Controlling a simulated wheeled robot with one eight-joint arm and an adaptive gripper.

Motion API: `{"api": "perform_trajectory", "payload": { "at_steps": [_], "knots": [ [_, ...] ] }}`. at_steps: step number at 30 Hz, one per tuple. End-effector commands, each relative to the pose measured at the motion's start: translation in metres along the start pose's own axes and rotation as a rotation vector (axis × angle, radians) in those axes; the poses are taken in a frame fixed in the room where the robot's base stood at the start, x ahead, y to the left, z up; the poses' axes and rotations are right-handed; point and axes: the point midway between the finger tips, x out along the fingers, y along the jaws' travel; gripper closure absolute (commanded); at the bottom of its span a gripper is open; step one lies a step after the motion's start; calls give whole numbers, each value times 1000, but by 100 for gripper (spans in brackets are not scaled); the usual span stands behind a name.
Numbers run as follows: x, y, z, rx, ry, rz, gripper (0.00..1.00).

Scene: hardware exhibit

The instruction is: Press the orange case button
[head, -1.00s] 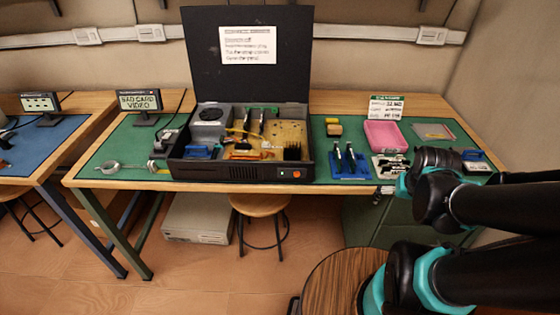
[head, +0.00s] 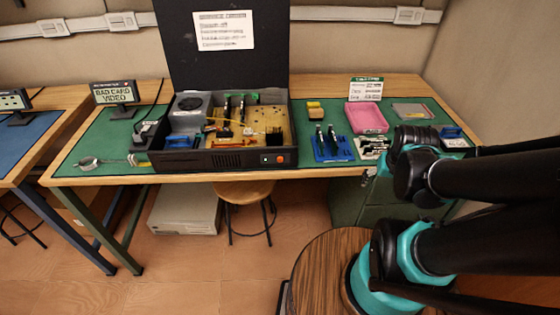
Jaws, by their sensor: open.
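The orange case button (head: 281,159) is at the right end of the black front panel of the open computer case (head: 205,161). A small green spot (head: 265,160) is just left of it. Nothing touches the button. The case stands on the green mat with its lid up. My arm reaches in from the right. My gripper (head: 369,173) shows only as a small grey part below the arm's end, near the table's front edge, well to the right of the button. It is open, with no object seen in it; most of it is hidden.
A blue stand with black tools (head: 332,148), a pink tray (head: 366,117) and a metal part (head: 372,148) lie right of the case. The space in front of the button looks clear.

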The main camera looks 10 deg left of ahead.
Motion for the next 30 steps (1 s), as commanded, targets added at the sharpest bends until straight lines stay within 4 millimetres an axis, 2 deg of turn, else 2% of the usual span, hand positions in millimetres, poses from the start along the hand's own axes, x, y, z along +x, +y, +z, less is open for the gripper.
{"api": "perform_trajectory", "payload": {
  "at_steps": [2, 16, 30],
  "knots": [
    [0, 0, 0, 0, 0, 0, 42],
    [0, 0, 0, 0, 0, 0, 100],
    [0, 0, 0, 0, 0, 0, 100]
  ]
}}
